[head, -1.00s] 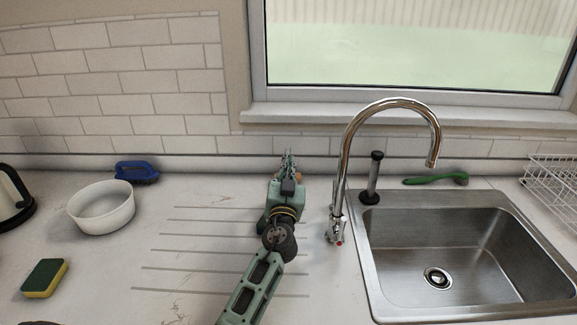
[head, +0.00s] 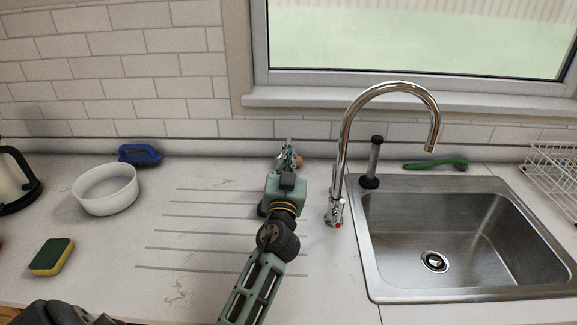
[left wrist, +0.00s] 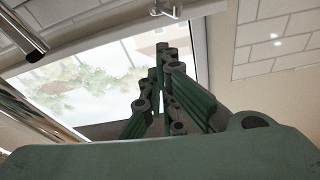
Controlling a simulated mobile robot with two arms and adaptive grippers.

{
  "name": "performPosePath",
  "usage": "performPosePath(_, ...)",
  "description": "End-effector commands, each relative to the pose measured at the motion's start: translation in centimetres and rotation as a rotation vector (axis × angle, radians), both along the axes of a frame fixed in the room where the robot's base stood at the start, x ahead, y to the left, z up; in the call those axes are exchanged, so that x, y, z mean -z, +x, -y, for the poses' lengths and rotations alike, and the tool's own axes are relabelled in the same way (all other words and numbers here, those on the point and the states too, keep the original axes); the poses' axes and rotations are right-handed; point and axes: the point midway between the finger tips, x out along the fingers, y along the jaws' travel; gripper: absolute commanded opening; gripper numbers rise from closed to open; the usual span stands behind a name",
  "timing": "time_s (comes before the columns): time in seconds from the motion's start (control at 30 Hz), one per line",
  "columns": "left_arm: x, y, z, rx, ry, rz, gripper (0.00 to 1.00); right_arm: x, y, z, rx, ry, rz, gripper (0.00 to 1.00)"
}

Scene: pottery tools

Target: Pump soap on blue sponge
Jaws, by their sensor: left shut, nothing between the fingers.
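A green and yellow sponge (head: 51,257) lies on the counter at the front left. The only blue item visible is a blue scrubber with a handle (head: 140,154) at the back wall, behind the white bowl. My left gripper (head: 288,150) is shut and empty, over the back of the counter left of the faucet. In the left wrist view its fingers (left wrist: 160,75) are together, with the window behind. A small brownish patch shows beside the fingertips; I cannot tell what it is. A slim cylinder with dark cap and base (head: 374,160), possibly the soap pump, stands behind the sink. My right gripper is not in view.
A chrome faucet (head: 345,150) rises close to the right of my left gripper. The sink (head: 450,230) fills the right side, with a green brush (head: 436,163) behind it and a wire rack (head: 552,172) beyond. A white bowl (head: 105,190) stands left.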

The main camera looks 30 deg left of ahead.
Motion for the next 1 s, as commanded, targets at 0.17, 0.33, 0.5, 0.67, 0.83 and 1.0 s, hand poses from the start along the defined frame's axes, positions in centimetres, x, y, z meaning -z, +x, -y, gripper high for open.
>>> performPosePath(0.17, 0.6, -1.8, 1.1, 0.001, 0.000, 0.001, 0.00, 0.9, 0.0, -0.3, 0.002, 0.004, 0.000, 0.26)
performPosePath(0.33, 0.6, -2.3, 1.3, 0.000, 0.001, 0.002, 0.00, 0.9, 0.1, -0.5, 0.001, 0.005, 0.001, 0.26)
performPosePath(0.5, 0.5, -2.3, 1.3, 0.000, 0.001, 0.002, 0.00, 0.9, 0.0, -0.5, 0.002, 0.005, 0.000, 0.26)
performPosePath(0.67, 0.5, -2.3, 1.3, 0.000, 0.001, 0.002, 0.00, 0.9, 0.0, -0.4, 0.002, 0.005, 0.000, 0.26)
performPosePath(0.83, 0.5, -2.3, 1.3, 0.000, 0.001, 0.002, 0.00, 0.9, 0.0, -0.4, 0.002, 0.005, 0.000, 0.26)
performPosePath(1.0, 0.5, -2.3, 1.3, 0.000, 0.001, 0.002, 0.00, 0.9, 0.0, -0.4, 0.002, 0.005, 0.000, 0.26)
